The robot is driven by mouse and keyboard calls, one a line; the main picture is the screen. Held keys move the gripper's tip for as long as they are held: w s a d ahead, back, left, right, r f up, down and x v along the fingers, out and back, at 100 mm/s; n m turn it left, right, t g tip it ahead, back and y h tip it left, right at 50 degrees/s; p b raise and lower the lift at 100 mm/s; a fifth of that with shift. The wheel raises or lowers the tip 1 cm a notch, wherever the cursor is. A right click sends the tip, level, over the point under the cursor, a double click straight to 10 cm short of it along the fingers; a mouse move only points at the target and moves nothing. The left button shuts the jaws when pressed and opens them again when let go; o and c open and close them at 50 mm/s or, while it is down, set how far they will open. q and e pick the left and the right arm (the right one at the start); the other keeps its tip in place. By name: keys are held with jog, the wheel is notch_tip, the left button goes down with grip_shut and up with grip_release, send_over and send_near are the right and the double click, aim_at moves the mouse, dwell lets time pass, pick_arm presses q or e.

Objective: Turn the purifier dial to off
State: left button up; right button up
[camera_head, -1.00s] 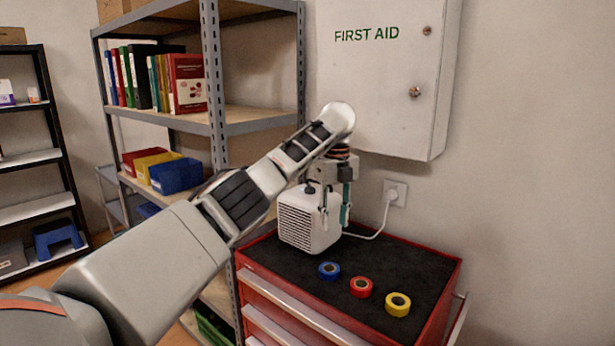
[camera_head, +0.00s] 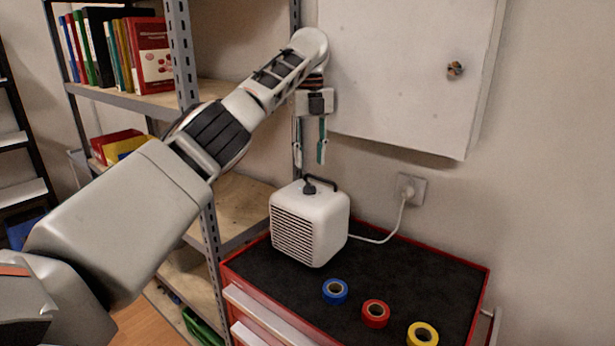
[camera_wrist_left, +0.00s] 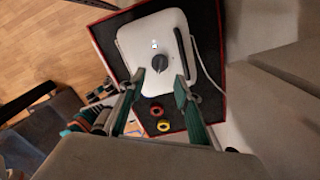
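The white purifier (camera_head: 310,222) stands on the black top of the red tool cabinet, with a slatted grille on its left-facing side and a black handle at its upper edge. Its dark dial (camera_head: 309,188) sits on the top face. In the left wrist view the purifier (camera_wrist_left: 143,42) shows from above, with the dial (camera_wrist_left: 160,62) near the middle and a small white mark beside it. My left gripper (camera_head: 309,163) hangs above the purifier, fingers pointing down, open and empty, clear of the dial. In the left wrist view its fingertips (camera_wrist_left: 159,78) are apart. My right gripper is out of view.
Blue (camera_head: 335,291), red (camera_head: 375,313) and yellow (camera_head: 422,334) tape rolls lie on the cabinet top (camera_head: 300,275). A white first-aid cabinet (camera_head: 400,75) hangs on the wall close to my left wrist. A shelf rack (camera_head: 182,60) stands left. A cord runs to a wall socket (camera_head: 411,187).

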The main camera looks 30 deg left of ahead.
aim_at(309, 183)
pick_arm(q)
jog(key=shift+f, duration=3.8)
jog(key=c, duration=0.8)
